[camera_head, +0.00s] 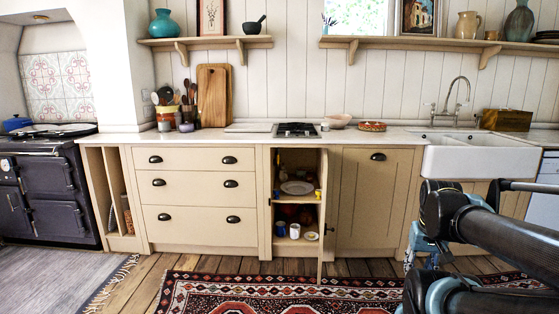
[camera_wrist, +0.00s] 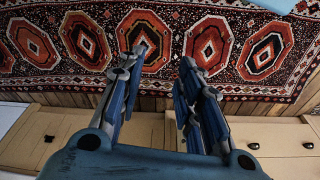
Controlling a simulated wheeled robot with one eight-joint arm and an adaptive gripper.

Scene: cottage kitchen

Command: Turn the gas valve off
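I cannot make out a gas valve for certain in either view. A small gas hob (camera_head: 297,130) is set in the worktop. Below it is a cupboard (camera_head: 267,215) whose door (camera_head: 324,215) stands open towards the room. Small yellow items (camera_head: 318,194) show near the sides of its upper shelf, too small to identify. In the wrist view, my gripper (camera_wrist: 163,58) is open and empty, with its two fingers apart over the patterned rug (camera_wrist: 215,45). It touches nothing that I can see. My arm fills the lower right of the head view, well right of the open cupboard.
The cupboard holds a plate (camera_head: 297,188), a blue mug (camera_head: 281,229) and other crockery. A drawer unit (camera_head: 197,197) stands left, a closed cupboard (camera_head: 374,200) right, then a white sink (camera_head: 475,158). A dark range cooker (camera_head: 45,190) is far left.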

